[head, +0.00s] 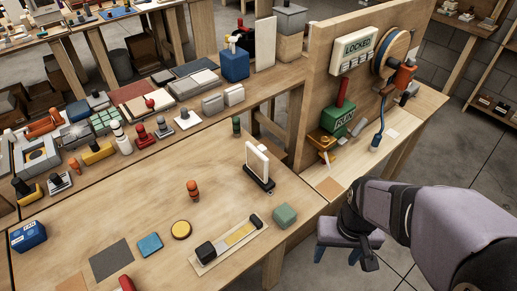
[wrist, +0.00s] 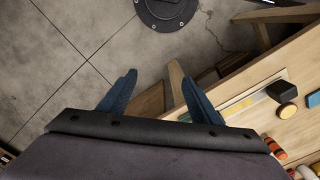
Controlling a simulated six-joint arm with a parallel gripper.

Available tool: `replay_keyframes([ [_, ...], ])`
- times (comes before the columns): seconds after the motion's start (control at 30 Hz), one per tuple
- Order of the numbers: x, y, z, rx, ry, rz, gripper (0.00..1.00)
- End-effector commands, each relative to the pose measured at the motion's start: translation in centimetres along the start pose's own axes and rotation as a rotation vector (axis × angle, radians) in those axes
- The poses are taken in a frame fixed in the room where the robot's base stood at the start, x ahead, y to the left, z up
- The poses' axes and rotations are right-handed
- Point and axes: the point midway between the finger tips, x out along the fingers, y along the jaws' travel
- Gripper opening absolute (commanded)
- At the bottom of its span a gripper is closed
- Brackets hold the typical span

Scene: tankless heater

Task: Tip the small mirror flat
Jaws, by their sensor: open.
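The small mirror (head: 257,162) looks like the upright pale panel in a dark base, standing on the wooden table near its right edge. It is close to vertical. I cannot make it out in the wrist view. My gripper (head: 337,254) is to the lower right of it in the head view, beyond the table's edge and well apart from it. The blue fingers of my gripper (wrist: 158,78) are spread in the wrist view, with nothing between them but floor and a table leg behind.
A green block (head: 285,215) and a tray with a yellow strip (head: 239,236) lie in front of the mirror. An orange peg (head: 193,190) stands to its left. Bare tabletop lies left of the mirror.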

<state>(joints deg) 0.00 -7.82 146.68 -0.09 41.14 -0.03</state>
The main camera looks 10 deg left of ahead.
Motion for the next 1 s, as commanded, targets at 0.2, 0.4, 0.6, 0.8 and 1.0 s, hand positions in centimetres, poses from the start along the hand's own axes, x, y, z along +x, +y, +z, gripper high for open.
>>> replay_keyframes([
  [0.2,0.0,0.0,-0.1,0.001,0.001,0.001,0.39],
  [0.4,0.7,0.8,-2.4,0.04,0.061,0.022,0.36],
  [0.6,2.2,2.2,-9.4,0.142,0.254,0.042,0.36],
  [0.8,3.6,2.0,-18.1,0.25,0.509,-0.05,0.36],
  [1.0,4.5,-0.8,-24.7,0.339,0.706,-0.284,0.36],
])
